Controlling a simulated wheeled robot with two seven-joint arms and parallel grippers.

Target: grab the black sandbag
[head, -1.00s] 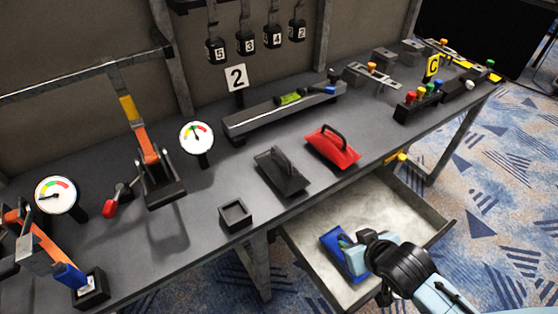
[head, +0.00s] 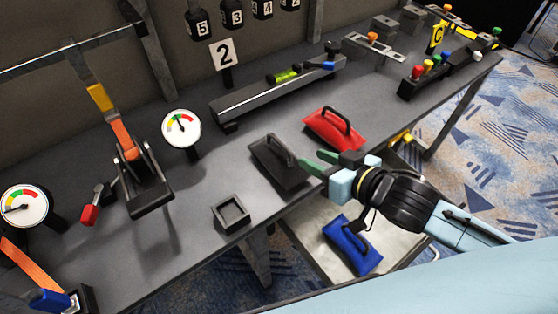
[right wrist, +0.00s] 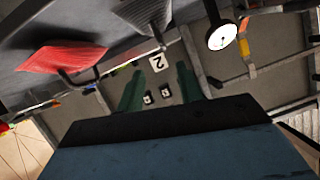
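The black sandbag (head: 276,164) lies on the grey workbench, with its dark handle on top. The red sandbag (head: 330,131) lies just to its right. My right gripper (head: 314,161) has its green fingers spread and empty; in the head view its fingertips are beside the black sandbag's handle side, between it and the red one. In the right wrist view the fingers (right wrist: 159,88) stand apart with nothing between them. The black sandbag (right wrist: 142,12) is at the top there, and the red one (right wrist: 62,57) at the left. My left gripper is not in view.
A blue sandbag (head: 351,246) lies in the open drawer (head: 402,240) below the bench edge. A small square tray (head: 231,213) sits left of the black sandbag. A long rail with a green level (head: 285,75) is behind. A gauge (head: 181,128) stands to the left.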

